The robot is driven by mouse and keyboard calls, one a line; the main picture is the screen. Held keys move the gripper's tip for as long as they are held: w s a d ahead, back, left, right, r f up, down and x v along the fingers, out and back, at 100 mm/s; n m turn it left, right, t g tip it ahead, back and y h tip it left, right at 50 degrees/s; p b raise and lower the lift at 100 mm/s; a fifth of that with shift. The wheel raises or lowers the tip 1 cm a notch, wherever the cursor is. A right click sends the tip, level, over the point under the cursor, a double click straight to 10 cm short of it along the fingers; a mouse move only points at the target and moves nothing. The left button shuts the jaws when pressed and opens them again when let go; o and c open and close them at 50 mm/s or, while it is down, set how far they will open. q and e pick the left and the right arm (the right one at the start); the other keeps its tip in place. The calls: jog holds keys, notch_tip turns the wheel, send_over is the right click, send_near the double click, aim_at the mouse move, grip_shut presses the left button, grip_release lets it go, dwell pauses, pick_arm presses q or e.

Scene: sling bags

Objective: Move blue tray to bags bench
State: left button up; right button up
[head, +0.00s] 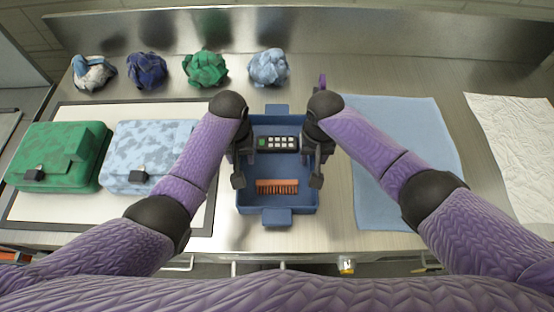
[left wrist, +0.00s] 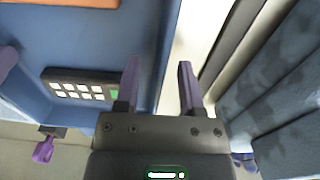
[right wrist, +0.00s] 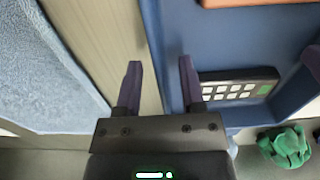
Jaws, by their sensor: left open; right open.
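The blue tray (head: 277,168) stands on the metal counter in the middle of the head view, with tabs at its far and near ends. It holds a black keypad with pale keys (head: 277,143) and an orange-brown brush (head: 277,187). My left gripper (head: 240,168) is open at the tray's left wall; the left wrist view shows its fingers (left wrist: 158,90) on either side of that wall. My right gripper (head: 315,168) is open at the right wall, its fingers (right wrist: 158,88) likewise on either side. Whether they touch the wall, I cannot tell.
A green bag (head: 60,155) and a pale blue patterned bag (head: 140,150) lie on a white dark-edged board (head: 85,208) at left. Crumpled cloths, including a green one (head: 205,68), line the back. A blue towel (head: 405,120) and white cloth (head: 515,130) lie at right.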

pick_arm(q)
jog(key=shift+f, duration=0.1)
pick_arm(e)
jog(key=shift+f, duration=0.1)
pick_arm(q)
grip_shut()
pick_arm(e)
grip_shut()
dwell(1.1)
